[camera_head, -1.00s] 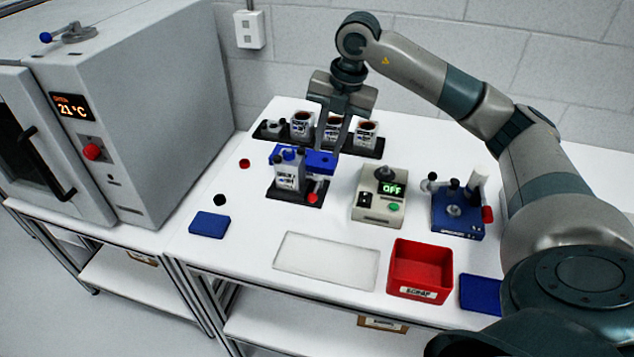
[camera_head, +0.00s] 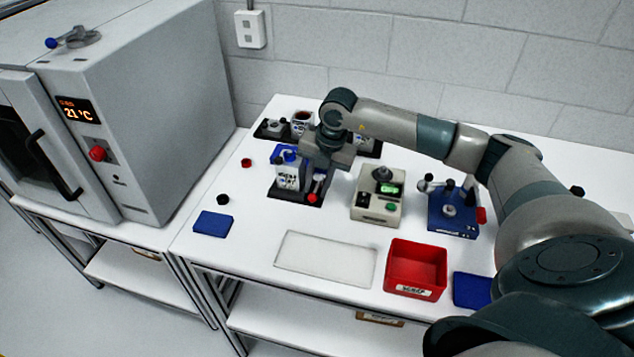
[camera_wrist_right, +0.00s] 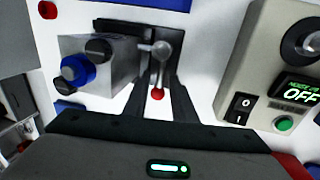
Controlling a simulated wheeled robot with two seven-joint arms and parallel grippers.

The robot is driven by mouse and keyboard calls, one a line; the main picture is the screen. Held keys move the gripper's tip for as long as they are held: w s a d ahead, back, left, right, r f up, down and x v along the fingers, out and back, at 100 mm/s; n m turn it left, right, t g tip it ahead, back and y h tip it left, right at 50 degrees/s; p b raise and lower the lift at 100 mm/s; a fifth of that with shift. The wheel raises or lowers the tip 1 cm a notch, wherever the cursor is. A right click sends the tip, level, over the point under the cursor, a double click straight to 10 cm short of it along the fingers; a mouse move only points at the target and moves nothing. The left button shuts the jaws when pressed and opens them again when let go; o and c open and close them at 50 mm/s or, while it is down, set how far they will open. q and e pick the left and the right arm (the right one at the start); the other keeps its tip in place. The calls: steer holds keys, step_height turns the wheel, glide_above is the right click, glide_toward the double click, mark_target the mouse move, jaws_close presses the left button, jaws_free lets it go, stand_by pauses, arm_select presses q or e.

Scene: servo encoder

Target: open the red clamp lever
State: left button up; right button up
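The red clamp lever shows as a red knob (camera_head: 312,198) at the front of a small fixture on a black base (camera_head: 285,193). In the wrist view the red knob (camera_wrist_right: 157,94) sits at the end of a thin rod from a silver pivot (camera_wrist_right: 161,48). The fixture holds a grey block (camera_wrist_right: 108,62) with a blue and black round part. My right gripper (camera_head: 319,184) is low over the fixture. Its two dark fingers (camera_wrist_right: 160,74) stand apart, one on each side of the lever; contact cannot be told. My left gripper is not in view.
A beige tester (camera_head: 378,203) reading OFF stands close to the right. A blue fixture (camera_head: 450,217) stands farther right. A rack with cups (camera_head: 301,122) is behind. A red scrap bin (camera_head: 416,272) and white mat (camera_head: 325,259) lie in front. A grey oven (camera_head: 160,120) stands left.

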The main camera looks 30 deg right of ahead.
jaws_close()
stand_by(1.5)
